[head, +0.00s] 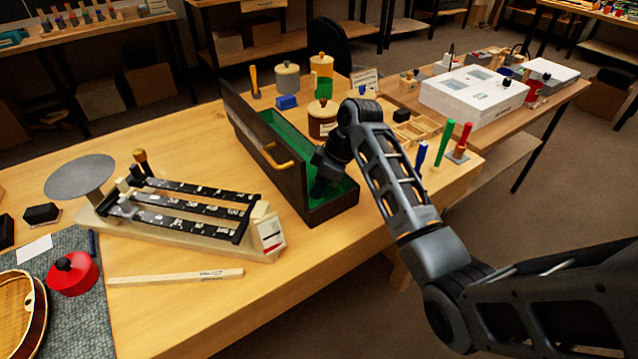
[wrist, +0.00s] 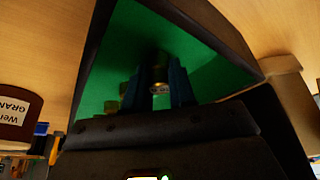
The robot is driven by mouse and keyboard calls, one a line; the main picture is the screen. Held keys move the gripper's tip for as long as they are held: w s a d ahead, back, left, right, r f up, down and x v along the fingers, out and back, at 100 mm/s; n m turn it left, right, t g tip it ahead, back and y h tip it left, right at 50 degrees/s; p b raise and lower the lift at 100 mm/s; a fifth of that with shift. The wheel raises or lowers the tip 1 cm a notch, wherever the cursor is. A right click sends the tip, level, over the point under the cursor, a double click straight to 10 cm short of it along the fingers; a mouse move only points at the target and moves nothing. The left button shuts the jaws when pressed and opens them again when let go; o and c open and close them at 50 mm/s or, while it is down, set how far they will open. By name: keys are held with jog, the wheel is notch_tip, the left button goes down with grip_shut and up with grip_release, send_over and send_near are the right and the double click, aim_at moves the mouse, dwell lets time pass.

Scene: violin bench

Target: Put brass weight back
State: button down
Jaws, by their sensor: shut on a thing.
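A dark box with a green lining (head: 345,190) and a brass handle stands open on the bench. My gripper (head: 322,185) reaches down inside the box, toward its near end. In the wrist view, my gripper (wrist: 160,88) is shut on a small brass weight (wrist: 160,89) between its blue fingertips, over the green lining (wrist: 205,75). More brass-coloured pieces (wrist: 112,106) show left of the fingers in the wrist view. The weight is hidden in the head view. I cannot tell whether it touches the lining.
A balance scale (head: 180,215) with a round grey pan stands left of the box. Jars (head: 322,118) stand behind the box. Blue, green and red handled tools (head: 443,143) stand to its right. A wooden strip (head: 175,277) lies in front of the scale.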

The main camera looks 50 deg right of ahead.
jog(key=shift+f, duration=0.1)
jog(key=c, duration=0.9)
grip_release()
jog(key=shift+c, duration=0.2)
jog(key=v, duration=1.2)
jog(key=shift+p, duration=0.3)
